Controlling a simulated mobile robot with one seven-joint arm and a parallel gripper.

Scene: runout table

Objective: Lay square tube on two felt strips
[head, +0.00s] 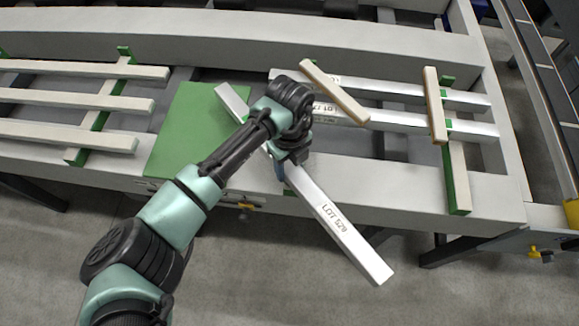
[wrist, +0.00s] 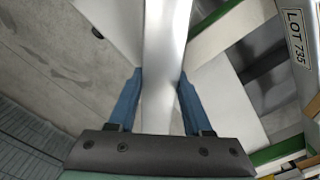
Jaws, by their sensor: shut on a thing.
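My gripper (head: 287,163) is shut on a silver square tube (head: 335,220), marked with a LOT label, and holds it above the front of the table. The tube slants from the green panel at upper left to beyond the table's front edge at lower right. In the wrist view, the two blue fingers of my gripper (wrist: 157,90) stand on either side of the tube (wrist: 166,40). At the right, a green felt strip (head: 460,200) runs front to back over the table frame. A second green strip (wrist: 215,30) shows in the wrist view; in the head view my arm and the tubes partly block this area.
Two silver tubes (head: 470,130) lie across the right bay, with loose beige sticks (head: 333,92) (head: 434,105) across them. Several beige bars (head: 75,102) lie on green strips at the left. A flat green panel (head: 185,130) lies between. Bare floor is in front.

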